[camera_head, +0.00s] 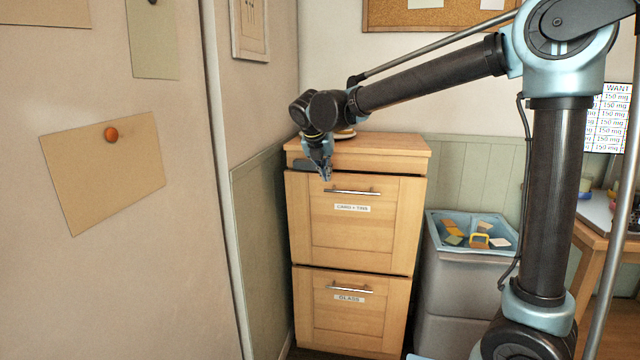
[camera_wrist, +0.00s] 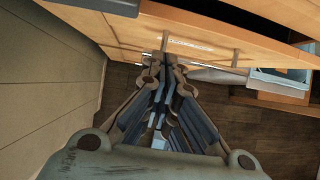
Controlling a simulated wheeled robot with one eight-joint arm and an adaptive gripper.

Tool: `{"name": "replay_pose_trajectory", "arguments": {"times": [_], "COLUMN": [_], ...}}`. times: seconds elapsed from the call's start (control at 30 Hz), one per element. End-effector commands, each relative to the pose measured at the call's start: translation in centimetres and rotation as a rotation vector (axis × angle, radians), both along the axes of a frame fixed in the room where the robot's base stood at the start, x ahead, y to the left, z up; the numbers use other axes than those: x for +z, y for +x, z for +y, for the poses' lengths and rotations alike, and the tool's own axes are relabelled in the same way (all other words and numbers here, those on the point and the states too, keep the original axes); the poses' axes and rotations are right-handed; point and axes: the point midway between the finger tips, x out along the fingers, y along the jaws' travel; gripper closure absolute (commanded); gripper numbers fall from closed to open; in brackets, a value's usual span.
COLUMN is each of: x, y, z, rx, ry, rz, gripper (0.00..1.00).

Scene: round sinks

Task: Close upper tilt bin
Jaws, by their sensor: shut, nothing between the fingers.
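The upper tilt bin (camera_head: 375,235) is the upper wooden front of a cabinet, with a bar handle (camera_head: 353,191) and a label reading roughly "CARD + TINS". A narrow dark gap shows along its top edge, and in the wrist view the front (camera_wrist: 125,30) stands a little out from the cabinet at the top. My gripper (camera_head: 326,177) is shut and empty, pointing down in front of the bin's upper left part. In the wrist view the fingertips (camera_wrist: 168,62) are close to the handle's left end (camera_wrist: 165,42); I cannot tell whether they touch.
The lower bin (camera_head: 350,318), labelled "GLASS", looks shut. A grey container with a blue rim (camera_head: 432,228) and sorted scraps stands right of the cabinet (camera_head: 385,143). A wall (camera_head: 262,230) runs close on the left. A desk (camera_head: 590,240) stands at the far right.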

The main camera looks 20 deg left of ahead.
Motion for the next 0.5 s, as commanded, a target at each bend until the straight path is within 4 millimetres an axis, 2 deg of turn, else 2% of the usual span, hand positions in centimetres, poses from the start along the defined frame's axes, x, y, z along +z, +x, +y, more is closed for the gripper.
{"name": "replay_pose_trajectory", "arguments": {"times": [0.03,0.2,0.37,0.5], "x": [-1.5,-5.0,-7.1,-8.3], "y": [0.1,0.4,-0.3,-1.6], "z": [0.8,2.3,3.2,3.7], "rx": [0.000,-0.011,-0.010,0.003], "ry": [-0.010,-0.020,-0.005,0.027], "rz": [-0.059,-0.267,-0.451,-0.616], "gripper": [1.00,1.00,1.00,1.00]}}
